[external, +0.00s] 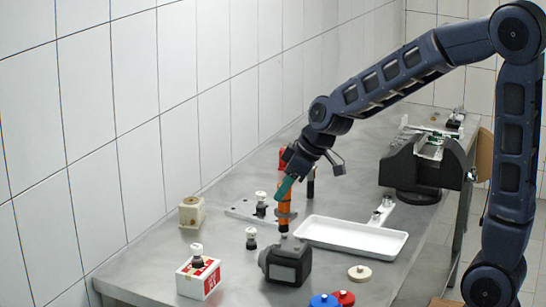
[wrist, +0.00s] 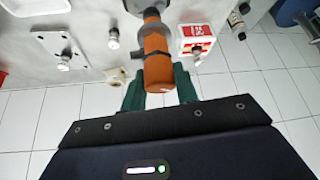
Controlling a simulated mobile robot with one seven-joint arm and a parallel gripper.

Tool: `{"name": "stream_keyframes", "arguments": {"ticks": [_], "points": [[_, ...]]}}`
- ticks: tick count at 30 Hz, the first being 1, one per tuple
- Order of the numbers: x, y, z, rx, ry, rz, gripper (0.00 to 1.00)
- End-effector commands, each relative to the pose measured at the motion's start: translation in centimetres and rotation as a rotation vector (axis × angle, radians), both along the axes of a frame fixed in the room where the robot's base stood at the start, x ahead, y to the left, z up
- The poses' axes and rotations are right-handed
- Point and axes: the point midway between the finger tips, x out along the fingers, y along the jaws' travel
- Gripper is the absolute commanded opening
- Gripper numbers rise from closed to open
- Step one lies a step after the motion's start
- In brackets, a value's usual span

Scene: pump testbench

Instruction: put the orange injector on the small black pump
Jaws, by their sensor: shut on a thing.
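The orange injector (external: 284,213) is upright in the external view, held at its upper part by my gripper (external: 286,188). My gripper's green fingers are shut on it. The small black pump (external: 290,268) sits on the table just below, and the injector's lower end is right over or at the pump's top; I cannot tell whether they touch. In the wrist view the injector (wrist: 157,62) stands between the fingers (wrist: 159,88) and hides most of what is under it, including the pump.
A white box with red markings (external: 198,278) stands left of the pump, with a black-and-white bottle on it. A white tray (external: 350,236) lies to the right. Blue and red caps (external: 325,300) and a beige disc (external: 360,273) lie in front. A black machine (external: 425,165) stands further back.

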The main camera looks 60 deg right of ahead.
Motion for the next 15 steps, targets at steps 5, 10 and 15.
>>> {"name": "stream_keyframes", "arguments": {"ticks": [5, 10, 15], "points": [[0.0, 0.0, -2.5, 0.001, 0.002, 0.0, 0.0], [0.0, 0.0, -3.3, 0.0, 0.001, -0.001, 0.0], [0.0, 0.0, -3.3, 0.0, 0.0, 0.0, 0.0]]}}
